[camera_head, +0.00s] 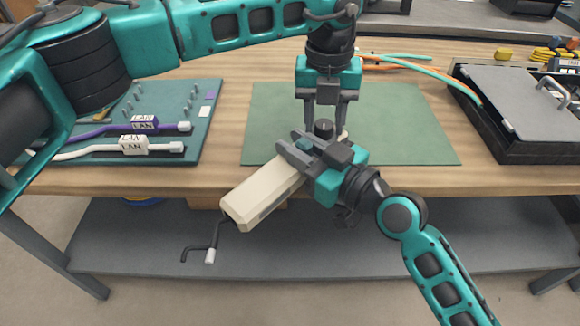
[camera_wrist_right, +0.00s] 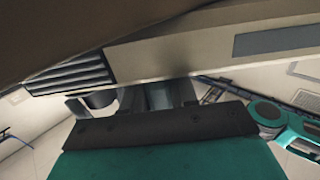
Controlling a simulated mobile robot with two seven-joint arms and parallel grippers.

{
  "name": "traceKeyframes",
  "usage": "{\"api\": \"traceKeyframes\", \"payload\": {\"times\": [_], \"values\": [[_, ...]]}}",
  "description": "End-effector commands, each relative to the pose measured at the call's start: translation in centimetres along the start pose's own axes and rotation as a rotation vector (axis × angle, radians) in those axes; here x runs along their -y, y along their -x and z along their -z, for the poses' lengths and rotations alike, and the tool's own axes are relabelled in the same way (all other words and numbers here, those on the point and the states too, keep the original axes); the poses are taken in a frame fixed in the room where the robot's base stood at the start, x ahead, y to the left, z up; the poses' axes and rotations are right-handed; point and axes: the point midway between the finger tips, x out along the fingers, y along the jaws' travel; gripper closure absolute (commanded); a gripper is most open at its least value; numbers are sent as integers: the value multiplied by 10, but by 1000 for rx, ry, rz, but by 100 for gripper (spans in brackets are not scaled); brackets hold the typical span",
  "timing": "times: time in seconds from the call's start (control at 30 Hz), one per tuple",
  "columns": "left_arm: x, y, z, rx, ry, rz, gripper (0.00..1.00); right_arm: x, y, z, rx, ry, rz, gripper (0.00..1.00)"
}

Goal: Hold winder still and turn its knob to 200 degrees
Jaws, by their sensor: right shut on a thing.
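The winder is a long cream box (camera_head: 262,195) with a dark crank at its lower left end. It lies slantwise across the table's front edge, with its near end out past the edge. My right gripper (camera_head: 290,143) is shut on the far part of the winder. The winder's pale body (camera_wrist_right: 175,55), with dark ribs and a grey strip, fills the upper part of the right wrist view. The black knob (camera_head: 323,128) stands up at the far end. My left gripper (camera_head: 325,122) points down from above, its fingers apart on either side of the knob. The knob's angle cannot be read.
A green mat (camera_head: 410,130) lies under the grippers, mostly bare. On the left is a teal board (camera_head: 205,130) with pegs and LAN-labelled cables. On the right is a black case (camera_head: 520,150) with a grey lid. Orange and teal cables (camera_head: 400,62) lie behind the mat.

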Motion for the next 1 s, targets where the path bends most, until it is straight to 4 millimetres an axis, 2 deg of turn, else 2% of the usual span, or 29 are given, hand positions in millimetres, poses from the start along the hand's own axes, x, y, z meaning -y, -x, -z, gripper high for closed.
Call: {"api": "traceKeyframes", "payload": {"times": [0.03, 0.27, 0.37, 1.0], "values": [[0, 0, 0, 0, 0, 0, 63, 0, 0, 0, 0, 0, -1, 100], [0, 0, 0, 0, -1, 0, 83, 0, 0, 0, 0, 0, -1, 100], [0, 0, 0, -1, -29, -1, 84, 0, 0, 0, 0, 0, -1, 100], [0, 0, 0, -17, -553, -28, 84, 0, 0, 0, 0, 0, -1, 100]]}}
